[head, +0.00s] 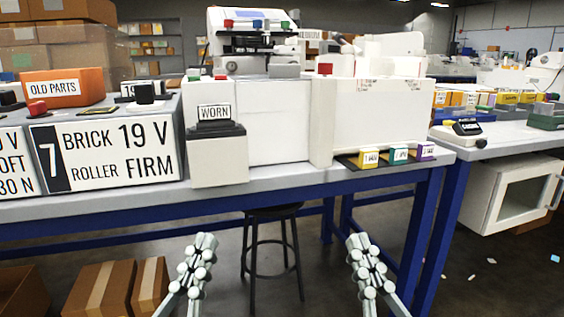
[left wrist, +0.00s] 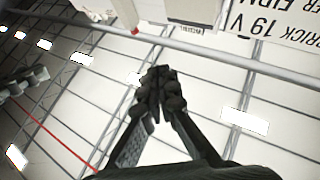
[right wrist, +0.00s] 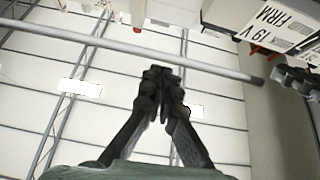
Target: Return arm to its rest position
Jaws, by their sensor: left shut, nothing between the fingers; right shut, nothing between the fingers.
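My left gripper (head: 206,241) is shut and empty, low in front of the workbench (head: 300,186) in the head view. Its closed fingers (left wrist: 160,75) fill the middle of the left wrist view with nothing between them. My right gripper (head: 356,241) is also shut and empty, at about the same height to the right. Its closed fingers (right wrist: 160,76) show in the right wrist view. Both grippers are apart from each other and touch nothing that I can see. The upper arm links are out of view.
A white machine (head: 370,110) stands on the bench, with a block labelled WORN (head: 217,152) at its front left. Small yellow, teal and purple blocks (head: 398,155) sit at the right. A black stool (head: 272,213) stands under the bench, and cardboard boxes (head: 100,290) lie on the floor.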

